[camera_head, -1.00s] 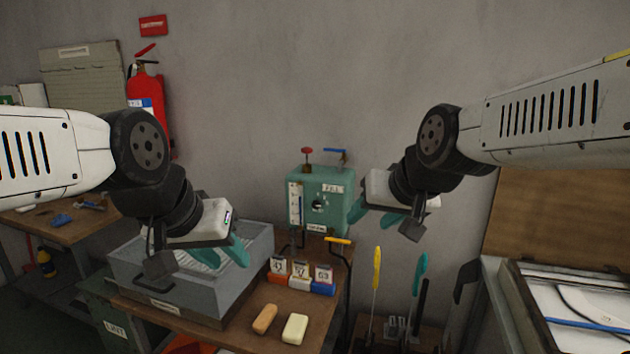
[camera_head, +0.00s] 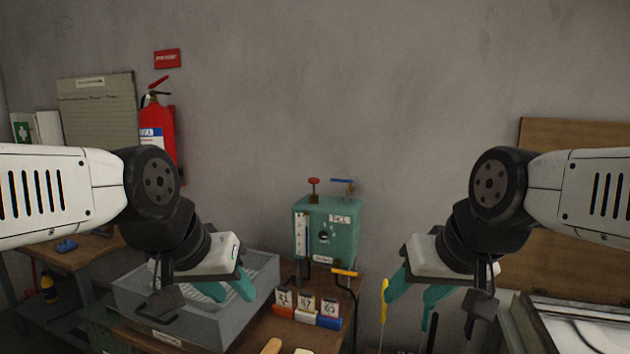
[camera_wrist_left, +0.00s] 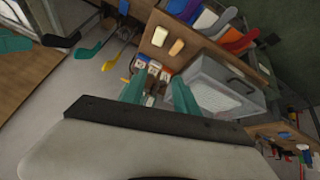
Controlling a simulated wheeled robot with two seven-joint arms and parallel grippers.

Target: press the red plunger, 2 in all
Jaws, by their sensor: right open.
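A red round knob (camera_head: 314,181), the red plunger, stands on top of the teal-green box (camera_head: 343,232) against the wall. A blue lever (camera_head: 342,181) sits beside it on the same box. My left gripper (camera_head: 228,291) is over the grey tray, left of the box and lower than the knob. Its teal fingers stand apart with nothing between them, as the left wrist view (camera_wrist_left: 158,92) also shows. My right gripper (camera_head: 416,291) is right of the box, apart from it, open and empty. Neither gripper touches the plunger.
A grey metal tray (camera_head: 190,325) stands on the bench at left. Several numbered card blocks (camera_head: 307,309) sit before the box. A yellow-handled lever (camera_head: 344,273) is near its front. A fire extinguisher (camera_head: 159,130) hangs on the wall. The space above the box is clear.

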